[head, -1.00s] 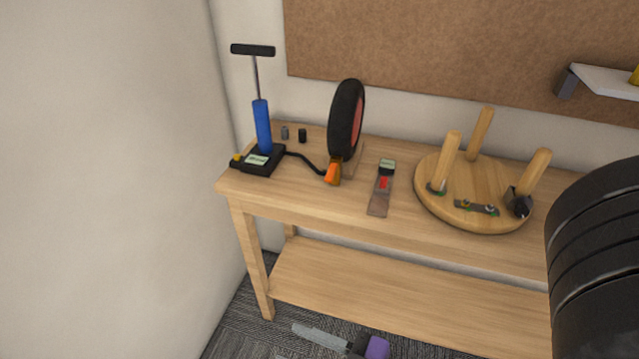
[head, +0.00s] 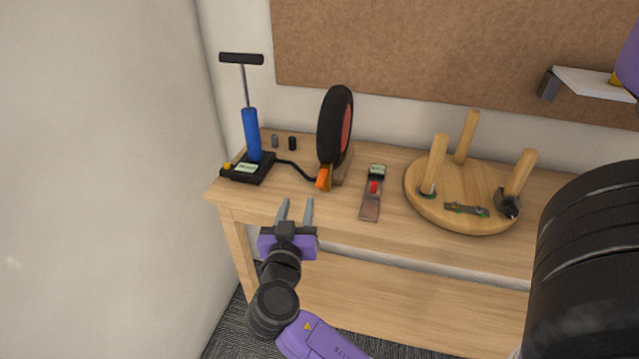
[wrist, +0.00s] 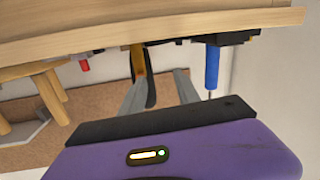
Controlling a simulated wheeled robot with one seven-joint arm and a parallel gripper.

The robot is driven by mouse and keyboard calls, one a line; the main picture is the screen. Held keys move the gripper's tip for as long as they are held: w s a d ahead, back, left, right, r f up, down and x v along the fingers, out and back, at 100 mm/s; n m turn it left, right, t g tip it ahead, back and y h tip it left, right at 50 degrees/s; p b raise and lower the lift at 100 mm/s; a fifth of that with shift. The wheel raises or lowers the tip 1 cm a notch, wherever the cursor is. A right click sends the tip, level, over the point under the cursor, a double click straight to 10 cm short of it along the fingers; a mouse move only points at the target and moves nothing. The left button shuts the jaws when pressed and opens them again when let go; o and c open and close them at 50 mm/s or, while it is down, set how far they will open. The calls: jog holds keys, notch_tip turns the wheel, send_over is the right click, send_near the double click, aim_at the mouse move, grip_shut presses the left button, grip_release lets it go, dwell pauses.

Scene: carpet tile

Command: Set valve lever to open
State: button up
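The valve lever is the orange piece (head: 323,180) on the pump head, at the end of the black hose and at the foot of the wheel (head: 335,125). Its exact angle is too small to tell. The blue pump (head: 251,135) stands upright on its black base at the table's left end. My gripper (head: 296,204) is open and empty, in front of the table's front edge, below and left of the lever, not touching it. In the wrist view the picture is upside down; my gripper (wrist: 159,88) shows the orange piece (wrist: 138,60) beyond its left finger.
The wooden table (head: 300,220) has a lower shelf (head: 390,305). A device with a red switch (head: 374,187) lies right of the wheel. An upturned round stool (head: 460,215) sits farther right. Two small caps (head: 292,143) stand behind the hose. A wall bounds the left.

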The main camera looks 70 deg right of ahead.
aim_at(318, 186)
jog(key=d+m+g, duration=0.1)
jog(key=d, duration=0.2)
jog(key=s+d+m+g+p, duration=0.1)
jog(key=d, duration=0.2)
jog(key=s+d+r+m+g+h, duration=0.1)
jog(key=d, duration=0.2)
jog(key=shift+r, duration=0.1)
jog(key=shift+a, duration=0.1)
jog(key=shift+c, duration=0.5)
grip_shut()
